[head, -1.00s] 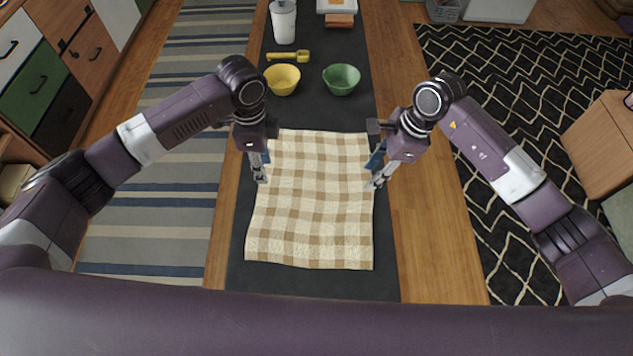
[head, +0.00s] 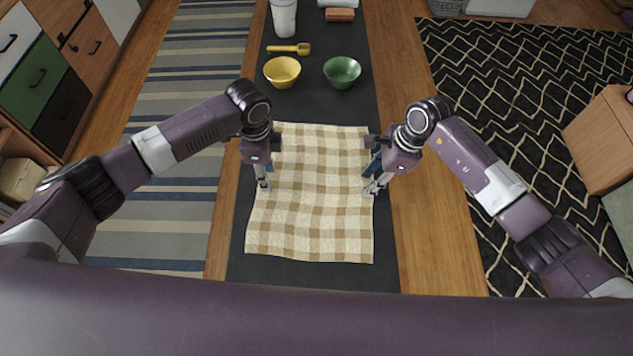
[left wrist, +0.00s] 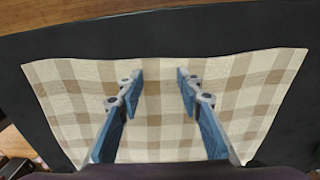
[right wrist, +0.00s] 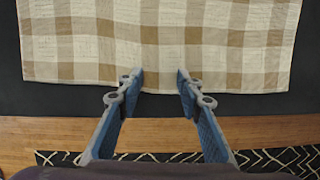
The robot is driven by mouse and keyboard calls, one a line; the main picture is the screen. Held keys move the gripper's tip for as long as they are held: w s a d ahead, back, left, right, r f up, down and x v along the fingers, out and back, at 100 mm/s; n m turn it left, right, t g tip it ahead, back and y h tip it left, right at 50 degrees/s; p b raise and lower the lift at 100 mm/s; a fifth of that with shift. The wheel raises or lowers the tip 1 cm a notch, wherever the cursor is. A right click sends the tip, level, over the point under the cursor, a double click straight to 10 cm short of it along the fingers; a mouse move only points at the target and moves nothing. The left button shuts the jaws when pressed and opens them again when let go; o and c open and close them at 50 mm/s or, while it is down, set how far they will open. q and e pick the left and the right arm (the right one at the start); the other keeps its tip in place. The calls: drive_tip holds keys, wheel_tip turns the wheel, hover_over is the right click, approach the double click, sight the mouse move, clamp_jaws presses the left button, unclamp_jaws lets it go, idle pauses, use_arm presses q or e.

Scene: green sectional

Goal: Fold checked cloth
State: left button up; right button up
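The checked cloth (head: 312,205), cream and tan, lies spread out and slightly rippled on the dark table. It also shows in the left wrist view (left wrist: 160,135) and the right wrist view (right wrist: 165,45). My left gripper (head: 265,186) is at the cloth's left edge, and in the left wrist view its fingers (left wrist: 160,80) are apart with nothing between them. My right gripper (head: 370,189) is at the cloth's right edge, and in the right wrist view its fingers (right wrist: 160,80) are apart near that edge. Whether either fingertip touches the cloth is unclear.
A yellow bowl (head: 282,72), a green bowl (head: 342,72), a yellow utensil (head: 290,48) and a white cup (head: 284,18) stand beyond the cloth. A brown block (head: 340,15) lies farther back. The dark table (head: 310,278) is bare along its near edge.

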use_arm(q)
drive_tip(key=shift+f, duration=0.1)
drive_tip(key=shift+s, duration=0.1)
drive_tip(key=c, duration=0.5)
use_arm(e)
drive_tip(key=shift+s+f, duration=0.1)
drive_tip(key=c, duration=0.5)
use_arm(q)
drive_tip(key=shift+f, duration=0.1)
drive_tip(key=c, duration=0.3)
use_arm(e)
drive_tip(key=shift+f, duration=0.1)
drive_tip(key=c, duration=0.3)
use_arm(q)
clamp_jaws()
use_arm(e)
clamp_jaws()
